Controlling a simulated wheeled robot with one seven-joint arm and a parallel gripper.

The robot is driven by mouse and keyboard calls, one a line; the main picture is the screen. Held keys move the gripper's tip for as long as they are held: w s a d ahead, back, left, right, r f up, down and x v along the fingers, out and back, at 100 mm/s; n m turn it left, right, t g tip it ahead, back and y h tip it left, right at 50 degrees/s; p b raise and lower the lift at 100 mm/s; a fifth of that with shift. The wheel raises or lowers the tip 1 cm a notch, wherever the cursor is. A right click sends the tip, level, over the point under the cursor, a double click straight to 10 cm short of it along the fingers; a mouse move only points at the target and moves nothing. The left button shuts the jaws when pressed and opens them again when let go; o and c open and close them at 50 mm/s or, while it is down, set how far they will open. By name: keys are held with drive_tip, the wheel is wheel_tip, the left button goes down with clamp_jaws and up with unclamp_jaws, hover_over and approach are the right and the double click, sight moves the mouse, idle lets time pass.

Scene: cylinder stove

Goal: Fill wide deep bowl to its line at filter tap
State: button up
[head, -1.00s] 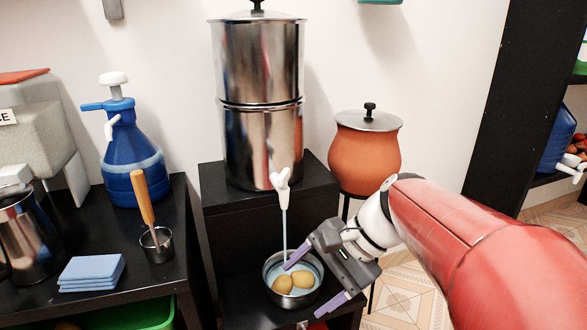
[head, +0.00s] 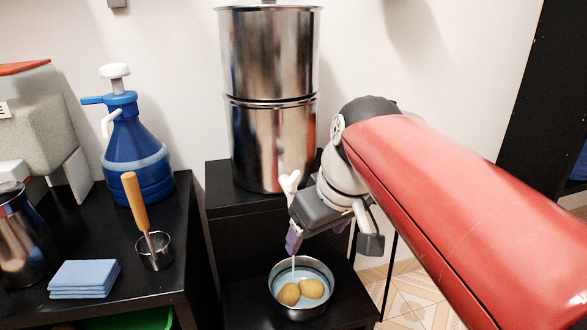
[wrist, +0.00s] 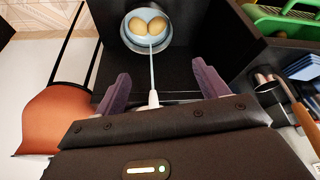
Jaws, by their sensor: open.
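The steel bowl (head: 303,307) stands under the tap on the low black shelf, with water and two round yellow-brown things in it. It also shows in the wrist view (wrist: 127,37). A thin stream of water runs from the white tap (head: 289,182) of the tall steel filter (head: 268,130) into the bowl. The tap's spout (wrist: 153,98) lies between my fingers in the wrist view. My gripper (head: 294,240) is open and empty, close to the tap and above the bowl. The fill line cannot be made out.
A blue pump jug (head: 137,160), a small steel cup (head: 155,252) with a wooden-handled tool and a stack of blue cloths (head: 84,279) stand on the left counter. An orange clay pot (wrist: 55,118) is beside the filter stand.

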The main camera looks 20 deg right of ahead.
sight(294, 176)
drive_tip(key=w+d+r+n+g+y+b, duration=0.1)
drive_tip(key=w+d+r+n+g+y, duration=0.15)
drive_tip(key=w+r+n, duration=0.7)
drive_tip(key=w+f, duration=0.1)
drive_tip(key=f, duration=0.1)
drive_tip(key=w+a+f+m+b, duration=0.1)
drive_tip(key=w+f, duration=0.1)
drive_tip(key=w+a+f+m+b, duration=0.1)
drive_tip(key=f, duration=0.1)
drive_tip(key=shift+w+f+t, duration=0.25)
drive_tip(key=shift+w+t, duration=0.1)
drive_tip(key=shift+w, duration=0.05)
drive_tip(key=shift+c, duration=0.2)
drive_tip(key=c, duration=0.9)
